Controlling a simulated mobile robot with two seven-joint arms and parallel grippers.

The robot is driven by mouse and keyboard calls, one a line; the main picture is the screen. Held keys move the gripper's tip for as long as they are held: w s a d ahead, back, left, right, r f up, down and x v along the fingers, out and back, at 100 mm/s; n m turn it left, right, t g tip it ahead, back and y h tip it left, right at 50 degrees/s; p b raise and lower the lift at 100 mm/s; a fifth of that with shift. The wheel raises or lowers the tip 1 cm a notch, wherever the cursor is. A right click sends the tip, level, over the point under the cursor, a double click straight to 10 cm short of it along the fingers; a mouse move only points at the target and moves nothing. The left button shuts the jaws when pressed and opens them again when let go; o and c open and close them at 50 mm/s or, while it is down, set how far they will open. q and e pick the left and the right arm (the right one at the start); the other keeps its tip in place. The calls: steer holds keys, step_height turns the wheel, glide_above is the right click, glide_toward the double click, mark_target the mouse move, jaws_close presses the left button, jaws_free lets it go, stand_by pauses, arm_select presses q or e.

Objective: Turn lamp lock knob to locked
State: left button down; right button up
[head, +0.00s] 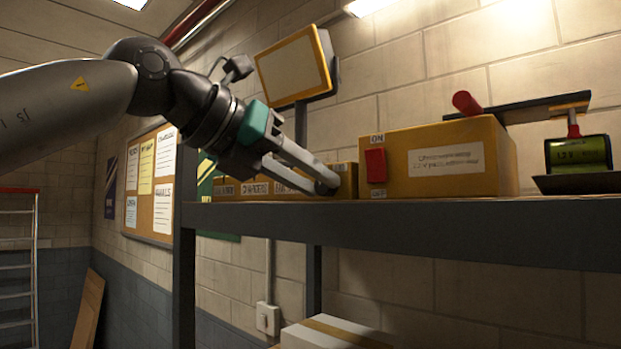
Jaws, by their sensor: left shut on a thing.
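My left gripper (329,187) reaches in from the left, with its fingers at the front of a low yellow box (346,171) on the shelf. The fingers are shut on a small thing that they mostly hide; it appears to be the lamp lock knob. Its turned position cannot be read. Labels on the low yellow boxes (226,190) are partly covered by the fingers. My right gripper is not in view.
A larger yellow box (441,160) with a red switch (376,165) marked ON stands right of the gripper on the dark shelf (430,226). A balance-like device with a green display (578,152) is farther right. A yellow-framed panel (296,66) rises behind.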

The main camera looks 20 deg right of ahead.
arm_select(q)
steer(key=c, duration=0.8)
jaws_free()
steer(key=shift+c, duration=0.2)
steer(key=b+v, duration=0.3)
steer(key=v, duration=1.2)
steer(key=shift+a, duration=0.2)
steer(key=shift+o, duration=0.2)
